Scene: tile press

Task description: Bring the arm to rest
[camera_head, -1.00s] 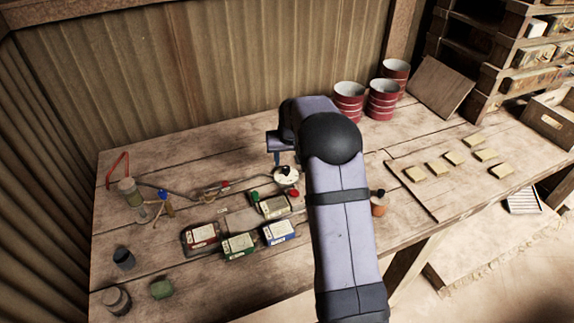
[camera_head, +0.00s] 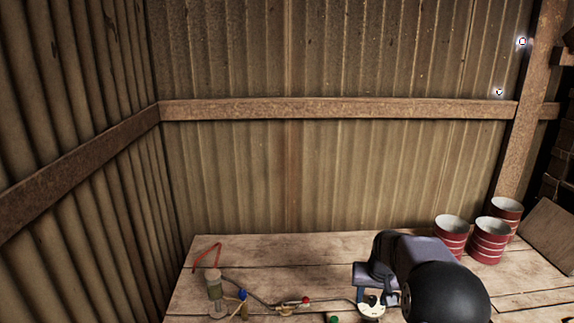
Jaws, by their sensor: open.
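My arm, lavender with a large black rounded joint, reaches in from the bottom right of the head view. My gripper (camera_head: 373,298) points down over the workbench (camera_head: 300,254), its jaws open. One dark blue finger shows clearly; the rest is partly hidden by my arm. A small white round piece (camera_head: 371,311) with a dark top shows just below the gripper; I cannot tell if they touch.
Red cans (camera_head: 489,242) stand at the right, near a leaning wooden board (camera_head: 551,232). At the left lie a red triangular frame (camera_head: 207,256), a greenish cylinder (camera_head: 214,286) and hoses. A corrugated wall (camera_head: 300,170) closes the back.

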